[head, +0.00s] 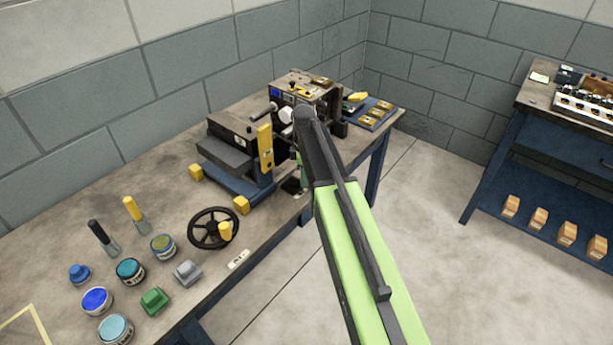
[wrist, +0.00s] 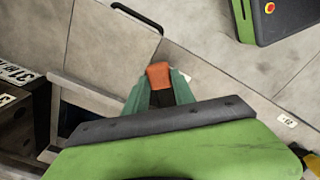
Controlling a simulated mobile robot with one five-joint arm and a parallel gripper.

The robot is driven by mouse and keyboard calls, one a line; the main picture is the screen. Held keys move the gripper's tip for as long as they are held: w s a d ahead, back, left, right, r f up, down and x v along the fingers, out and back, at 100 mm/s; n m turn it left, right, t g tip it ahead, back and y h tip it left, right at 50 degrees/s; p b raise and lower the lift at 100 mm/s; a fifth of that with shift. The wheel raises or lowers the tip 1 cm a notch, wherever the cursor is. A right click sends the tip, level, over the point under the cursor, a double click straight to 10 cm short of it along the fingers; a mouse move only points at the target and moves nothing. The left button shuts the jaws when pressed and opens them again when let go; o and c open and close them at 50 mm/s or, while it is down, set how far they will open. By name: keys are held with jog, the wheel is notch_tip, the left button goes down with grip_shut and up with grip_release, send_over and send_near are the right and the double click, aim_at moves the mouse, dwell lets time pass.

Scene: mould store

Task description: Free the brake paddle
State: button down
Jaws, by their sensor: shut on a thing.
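In the wrist view, my gripper (wrist: 160,92) has its two green fingers shut on an orange-brown block-shaped piece (wrist: 158,74). A dark part shows between the fingers below it. I cannot tell for sure that this piece is the brake paddle. In the head view, my gripper (head: 303,174) is mostly hidden behind my arm, at the bench's front edge beside the press-like machine (head: 232,140). The machine has a flat yellow upright piece (head: 265,149) on its right side and a blue base. What my gripper holds is hidden in the head view.
The bench (head: 185,185) carries a black handwheel (head: 194,232), several paint tins (head: 97,300) and two brushes left of the machine. A second machine (head: 300,90) and a blue tray (head: 375,112) stand behind. Open floor (head: 420,220) lies right, before another bench (head: 520,130).

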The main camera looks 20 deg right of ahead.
jog(key=shift+w+d, duration=0.15)
jog(key=shift+d, duration=0.05)
jog(key=c, duration=1.1)
grip_release()
jog(key=shift+c, duration=0.2)
jog(key=shift+o, duration=0.5)
jog(key=shift+a, duration=0.1)
notch_tip(320, 180, up, 18)
jog(key=p, duration=1.7)
jog(key=shift+f, duration=0.25)
jog(key=shift+f, duration=0.1)
